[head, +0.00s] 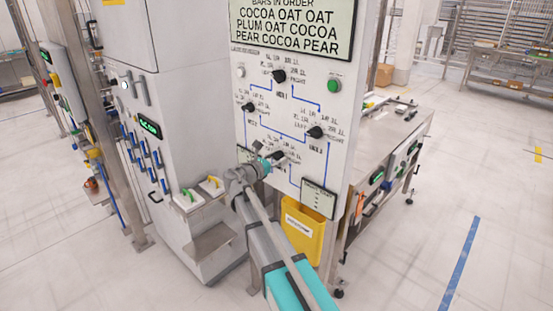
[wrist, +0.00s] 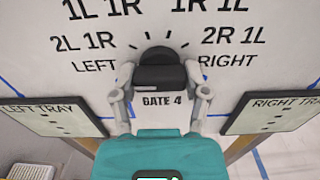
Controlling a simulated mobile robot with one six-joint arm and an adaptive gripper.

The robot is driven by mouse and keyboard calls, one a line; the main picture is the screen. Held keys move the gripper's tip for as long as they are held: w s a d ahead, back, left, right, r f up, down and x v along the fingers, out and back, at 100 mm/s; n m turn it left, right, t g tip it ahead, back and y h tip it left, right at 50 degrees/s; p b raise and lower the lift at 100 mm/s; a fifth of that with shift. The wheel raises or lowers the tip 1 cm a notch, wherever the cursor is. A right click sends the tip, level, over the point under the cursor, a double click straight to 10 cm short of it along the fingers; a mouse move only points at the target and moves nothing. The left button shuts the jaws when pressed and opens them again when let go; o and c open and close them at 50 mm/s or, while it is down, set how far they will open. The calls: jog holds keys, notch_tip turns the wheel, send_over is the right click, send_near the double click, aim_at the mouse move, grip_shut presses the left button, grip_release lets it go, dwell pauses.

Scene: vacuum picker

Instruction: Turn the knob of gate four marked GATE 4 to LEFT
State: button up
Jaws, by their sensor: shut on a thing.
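The black knob of gate four (wrist: 160,72) is on the white panel, above the print GATE 4. LEFT is printed to its left and RIGHT to its right, with short tick marks above it. My gripper (wrist: 160,84) is shut on this knob, one finger on each side. In the head view the gate four knob (head: 279,155) is low on the panel, partly behind my gripper (head: 267,162). I cannot tell clearly which way the knob points.
Other black knobs sit higher on the panel: a top one (head: 279,76), a left one (head: 248,106) and a right one (head: 316,132). LEFT TRAY (wrist: 50,117) and RIGHT TRAY (wrist: 272,113) signs flank my gripper. A yellow bin (head: 303,232) hangs below the panel.

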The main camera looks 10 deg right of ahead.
dwell(0.3)
jog(key=o, duration=1.2)
jog(key=shift+c, duration=0.2)
jog(key=v, duration=1.2)
jog(key=shift+f, duration=0.1)
